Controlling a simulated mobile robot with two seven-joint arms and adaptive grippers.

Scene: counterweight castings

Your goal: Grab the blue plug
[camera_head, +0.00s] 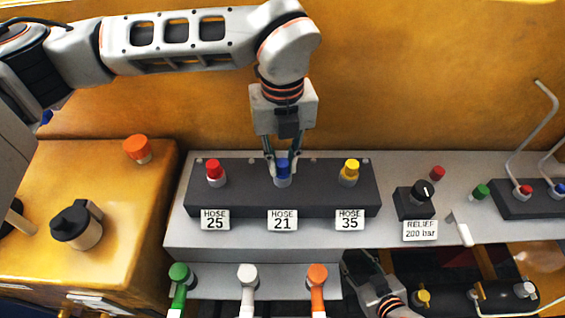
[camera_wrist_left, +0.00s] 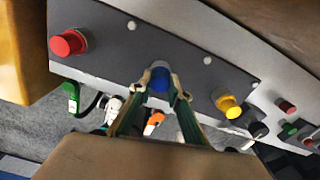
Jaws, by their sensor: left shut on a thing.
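The blue plug (camera_head: 282,168) stands in the middle of the dark block, above the label HOSE 21. My left gripper (camera_head: 283,160) comes down on it from above, its two fingers shut on the plug's sides. The blue plug (camera_wrist_left: 159,80) also shows in the left wrist view between the fingertips of my left gripper (camera_wrist_left: 160,84). The plug still sits at its socket on the block. My right gripper (camera_head: 385,300) shows only in part at the lower edge of the head view, and its fingertips are hard to make out.
A red plug (camera_head: 213,171) and a yellow plug (camera_head: 350,170) stand on the dark block (camera_head: 240,200) either side. Green (camera_head: 180,274), white (camera_head: 247,274) and orange (camera_head: 317,275) hose ends are in front. A relief knob (camera_head: 422,190) stands to the right.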

